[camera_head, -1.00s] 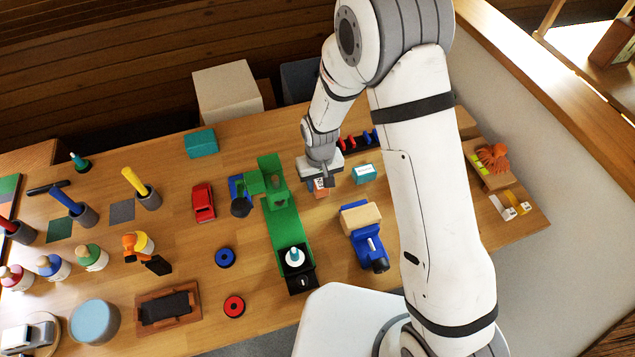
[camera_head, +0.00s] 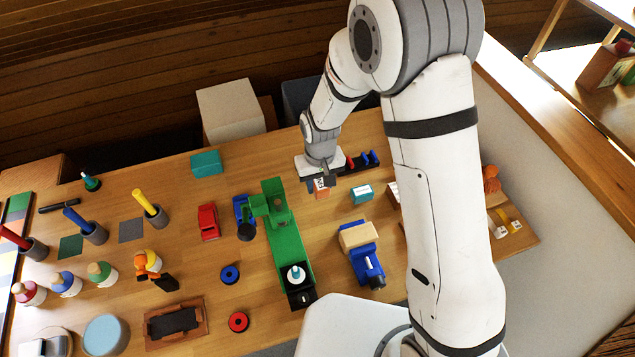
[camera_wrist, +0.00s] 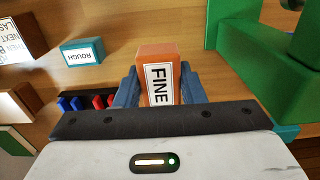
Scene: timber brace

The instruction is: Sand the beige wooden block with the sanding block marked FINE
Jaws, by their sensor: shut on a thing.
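My gripper (camera_head: 321,186) is shut on the orange-brown sanding block marked FINE (camera_head: 322,192). In the wrist view the block (camera_wrist: 160,51) sits between the two dark blue fingers, its FINE label facing the camera. It appears to be held above the table; the exact gap is hard to tell. The beige wooden block (camera_head: 358,236) rests on a blue vise-like holder (camera_head: 367,265), nearer the camera and right of my gripper. Its top face is clear. My gripper is apart from it.
A teal block marked ROUGH (camera_head: 361,194) stands between my gripper and the beige block's side of the table. A dark rack with red and blue parts (camera_head: 364,161) is behind. Several pots and tools fill the left.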

